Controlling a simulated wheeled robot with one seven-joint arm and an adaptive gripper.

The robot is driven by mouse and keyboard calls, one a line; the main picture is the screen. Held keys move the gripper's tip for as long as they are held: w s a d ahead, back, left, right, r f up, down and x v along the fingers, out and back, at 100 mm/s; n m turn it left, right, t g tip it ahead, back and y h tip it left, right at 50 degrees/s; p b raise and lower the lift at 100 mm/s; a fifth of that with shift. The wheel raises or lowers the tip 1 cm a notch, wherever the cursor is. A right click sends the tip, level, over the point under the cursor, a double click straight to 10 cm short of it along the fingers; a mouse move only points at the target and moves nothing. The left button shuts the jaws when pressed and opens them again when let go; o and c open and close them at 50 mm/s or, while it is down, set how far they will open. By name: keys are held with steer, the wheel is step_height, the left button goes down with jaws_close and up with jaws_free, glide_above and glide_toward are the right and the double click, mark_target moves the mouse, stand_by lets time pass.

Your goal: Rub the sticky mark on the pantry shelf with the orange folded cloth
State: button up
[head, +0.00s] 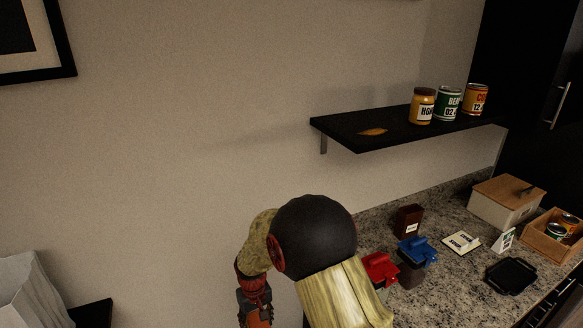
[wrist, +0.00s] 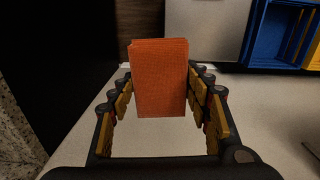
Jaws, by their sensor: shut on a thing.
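The orange folded cloth (wrist: 160,80) stands upright between the fingers of my gripper (wrist: 162,88) in the wrist view. My gripper is shut on it. The black pantry shelf (head: 352,138) is on the wall in the head view. An orange-brown sticky mark (head: 373,132) lies on its top, toward the left part. In the head view my arm is low in front of the wall, below and left of the shelf, and the cloth cannot be made out clearly there. The wrist view does not show the shelf or the mark.
A honey jar (head: 422,106), a green can (head: 448,104) and an orange-labelled can (head: 476,99) stand right of the mark. Below, the counter holds red (head: 380,268) and blue (head: 417,250) lidded containers, a bread box (head: 507,202) and a black tray (head: 511,276).

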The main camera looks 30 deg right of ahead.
steer(key=shift+w+f+b, duration=0.1)
steer(key=shift+f+b, duration=1.25)
steer(key=shift+f, duration=0.1)
steer(key=shift+w+d, duration=0.1)
steer(key=w+d+r+m+p, duration=0.2)
steer(key=r, duration=0.4)
steer(key=w+d+r+m+p, duration=0.2)
steer(key=w+r+m, duration=0.1)
steer(key=r, duration=0.3)
step_height(320, 180, up, 49)
steer(key=m+p, duration=1.3)
steer(key=p, duration=1.3)
glide_above(360, 135)
steer(key=a, duration=0.1)
steer(key=shift+r, duration=0.1)
steer(key=shift+d+f, duration=0.2)
steer(key=shift+d, duration=0.3)
steer(key=shift+f+b, duration=0.4)
steer(key=shift+f, duration=0.35)
steer(key=shift+d, duration=0.1)
